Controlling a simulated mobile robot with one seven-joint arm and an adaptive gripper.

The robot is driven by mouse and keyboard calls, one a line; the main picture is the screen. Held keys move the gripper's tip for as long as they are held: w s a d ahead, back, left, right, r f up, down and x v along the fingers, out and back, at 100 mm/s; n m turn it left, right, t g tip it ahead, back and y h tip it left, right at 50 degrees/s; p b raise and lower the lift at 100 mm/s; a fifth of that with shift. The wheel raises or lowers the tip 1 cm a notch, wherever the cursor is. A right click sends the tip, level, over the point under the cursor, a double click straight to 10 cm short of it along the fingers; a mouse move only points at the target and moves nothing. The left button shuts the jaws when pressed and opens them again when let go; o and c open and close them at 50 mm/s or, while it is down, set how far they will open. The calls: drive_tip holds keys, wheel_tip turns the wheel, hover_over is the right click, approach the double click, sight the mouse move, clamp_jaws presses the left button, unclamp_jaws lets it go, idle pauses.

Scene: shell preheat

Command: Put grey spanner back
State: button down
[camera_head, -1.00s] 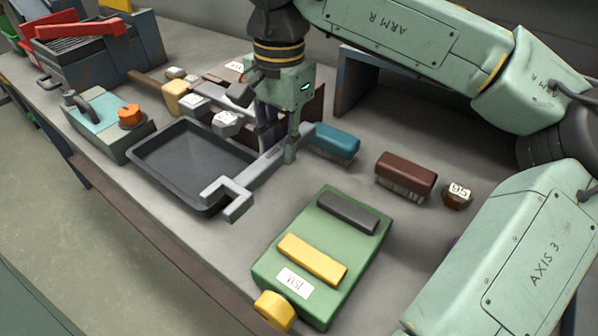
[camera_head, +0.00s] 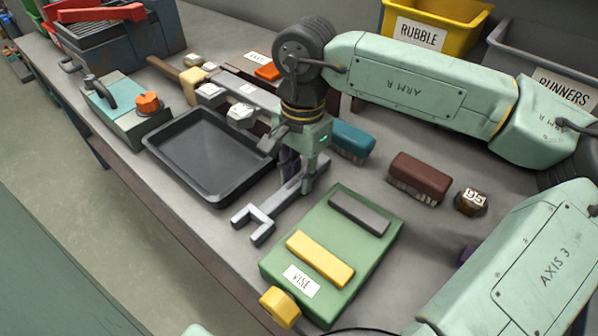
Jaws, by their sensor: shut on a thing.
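The grey spanner (camera_head: 264,217) has its open jaw end pointing toward the lower left, between the black tray and the green vise. My gripper (camera_head: 300,182) is shut on the spanner's handle, pointing down. The far end of the handle is partly hidden behind my gripper. I cannot tell whether the spanner touches the bench top or hangs just above it.
The black tray (camera_head: 184,186) lies left of the spanner, the green vise (camera_head: 375,250) right. A blue brush (camera_head: 352,138), a brown brush (camera_head: 419,175) and a numbered nut (camera_head: 470,201) sit behind. Yellow (camera_head: 455,15) and grey (camera_head: 520,45) bins stand at the back.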

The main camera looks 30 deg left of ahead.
drive_tip(key=shift+f, duration=0.15)
drive_tip(key=c, duration=1.4)
unclamp_jaws()
drive_tip(key=shift+r, duration=0.2)
drive_tip(key=r, duration=1.2)
drive_tip(key=shift+w+b, duration=0.4)
